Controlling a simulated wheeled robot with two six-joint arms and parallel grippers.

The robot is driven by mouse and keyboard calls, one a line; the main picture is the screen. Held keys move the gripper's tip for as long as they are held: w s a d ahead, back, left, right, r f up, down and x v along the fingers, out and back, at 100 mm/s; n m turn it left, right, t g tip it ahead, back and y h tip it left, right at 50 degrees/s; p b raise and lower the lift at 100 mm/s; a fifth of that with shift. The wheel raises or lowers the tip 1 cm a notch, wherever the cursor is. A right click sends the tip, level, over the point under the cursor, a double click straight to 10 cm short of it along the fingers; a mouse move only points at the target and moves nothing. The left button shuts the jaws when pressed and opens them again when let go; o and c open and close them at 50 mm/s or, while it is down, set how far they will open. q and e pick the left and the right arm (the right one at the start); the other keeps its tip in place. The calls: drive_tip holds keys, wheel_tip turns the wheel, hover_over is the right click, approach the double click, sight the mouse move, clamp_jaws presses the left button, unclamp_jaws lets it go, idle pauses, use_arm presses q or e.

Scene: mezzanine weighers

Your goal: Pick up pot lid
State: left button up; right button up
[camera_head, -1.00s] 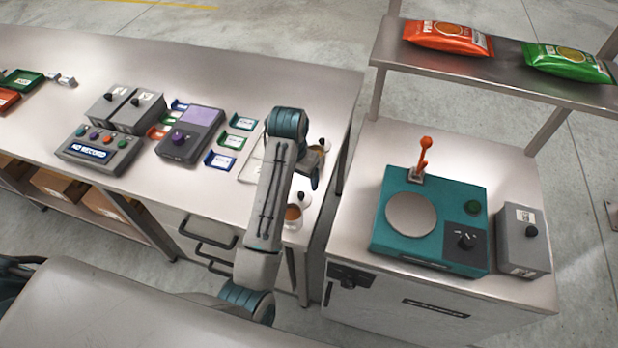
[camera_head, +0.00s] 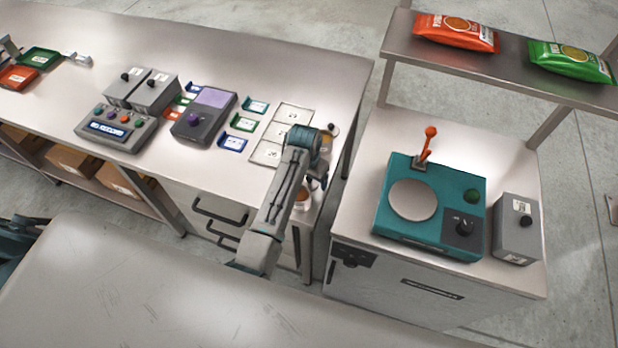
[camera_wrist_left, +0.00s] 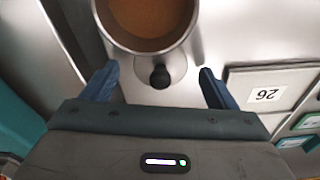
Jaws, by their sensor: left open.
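The pot lid shows in the left wrist view as a pale steel disc (camera_wrist_left: 177,66) with a round black knob (camera_wrist_left: 160,77). It lies right beside an open steel pot (camera_wrist_left: 110,32) with brown contents; whether they touch is unclear. My left gripper (camera_wrist_left: 158,74) is open, with one blue finger on each side of the knob and nothing held. In the head view my left wrist (camera_head: 302,140) is over the bench's right end and hides the lid. The pot's brown contents (camera_head: 301,200) show just below the gripper. My right gripper is not in view.
A flat card marked 26 (camera_wrist_left: 268,88) lies beside one finger. Another small round vessel with a dark knob (camera_head: 331,130) stands behind my wrist. Coloured trays (camera_head: 233,144) and a grey-purple device (camera_head: 203,117) are left. A gap separates the bench from the teal scale's (camera_head: 400,238) cabinet.

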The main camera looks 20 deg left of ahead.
use_arm(q)
drive_tip(key=shift+w+f, duration=0.2)
drive_tip(key=shift+f, duration=0.05)
drive_tip(key=shift+c, duration=0.2)
drive_tip(key=shift+s+r, duration=0.1)
drive_tip(key=c, duration=1)
